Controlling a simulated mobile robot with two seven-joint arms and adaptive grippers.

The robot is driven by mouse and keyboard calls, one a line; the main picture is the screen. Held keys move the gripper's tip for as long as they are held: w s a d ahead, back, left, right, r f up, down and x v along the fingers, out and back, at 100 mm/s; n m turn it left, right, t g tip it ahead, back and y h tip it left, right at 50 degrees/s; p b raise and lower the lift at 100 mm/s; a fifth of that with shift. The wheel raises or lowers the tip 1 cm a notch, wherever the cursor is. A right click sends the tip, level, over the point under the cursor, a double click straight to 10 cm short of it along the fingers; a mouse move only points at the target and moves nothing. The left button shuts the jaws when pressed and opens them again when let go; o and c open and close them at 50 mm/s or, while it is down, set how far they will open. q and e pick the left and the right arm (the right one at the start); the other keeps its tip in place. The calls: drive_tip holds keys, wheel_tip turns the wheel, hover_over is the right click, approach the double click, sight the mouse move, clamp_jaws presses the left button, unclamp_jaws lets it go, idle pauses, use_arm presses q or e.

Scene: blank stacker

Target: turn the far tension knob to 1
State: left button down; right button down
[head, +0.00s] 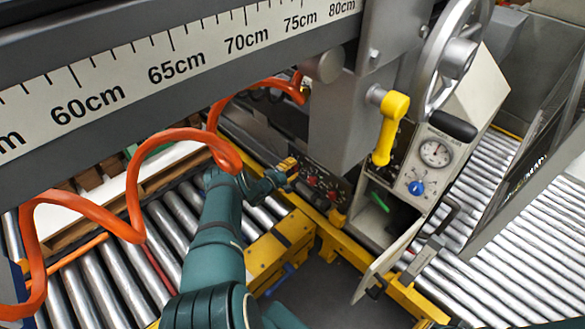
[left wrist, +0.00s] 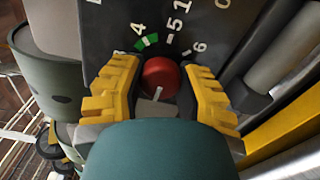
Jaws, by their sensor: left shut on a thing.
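A dark control panel (head: 322,184) with red knobs stands beyond my left arm in the head view. My left gripper (head: 292,172) is at the panel's left end. In the left wrist view a red knob (left wrist: 161,77) sits between the two yellow fingers, and the left gripper (left wrist: 160,84) is shut on it. A white mark on the knob points down, toward my palm. Above the knob, the dial shows 4, 5 and 6 with tick marks, and a green band (left wrist: 147,41) lies beside the 4. The dial's lower part is hidden. My right gripper is not in view.
A yellow-handled lever (head: 390,128), a handwheel (head: 452,55) and a gauge (head: 434,153) with a blue knob (head: 416,188) stand right of the panel. Roller conveyors (head: 105,285) lie on both sides.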

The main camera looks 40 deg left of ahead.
use_arm(q)
drive_tip(key=shift+r, duration=0.1)
drive_tip(key=c, duration=0.6)
unclamp_jaws()
drive_tip(key=shift+o, duration=0.2)
drive_tip(key=shift+s+a, duration=0.1)
drive_tip(key=shift+s, duration=0.2)
drive_tip(key=s, duration=1.1)
drive_tip(key=shift+s+a, duration=0.15)
drive_tip(key=shift+a, duration=0.3)
